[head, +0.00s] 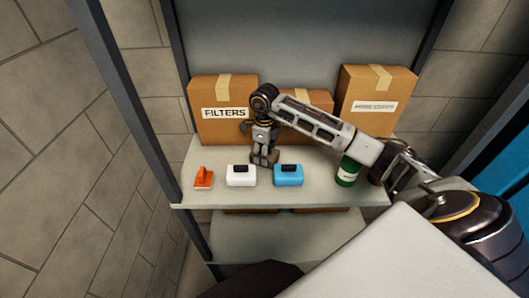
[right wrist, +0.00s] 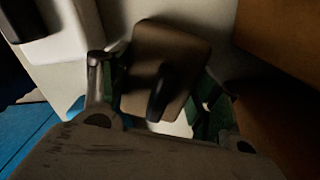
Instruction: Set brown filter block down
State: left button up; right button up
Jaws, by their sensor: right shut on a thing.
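The brown filter block (head: 267,162) is at the shelf, behind and between the white block (head: 241,178) and the blue block (head: 288,177). My right gripper (head: 264,150) points down and is shut on the brown block. In the right wrist view the brown block (right wrist: 178,45), with a dark handle, shows between the two fingers (right wrist: 158,95). I cannot tell whether its underside touches the shelf (head: 215,198). My left gripper is not in view.
An orange brush-like thing (head: 203,178) lies at the shelf's left. A green can (head: 347,171) stands at the right, beneath my arm. Cardboard boxes line the back, including the FILTERS box (head: 222,128) and one at the right (head: 374,88). Bare shelf lies between the blue block and the can.

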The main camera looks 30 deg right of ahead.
jog(key=shift+f, duration=0.15)
jog(key=o, duration=1)
jog(key=shift+r+b, duration=0.9)
jog(key=shift+r, duration=5.25)
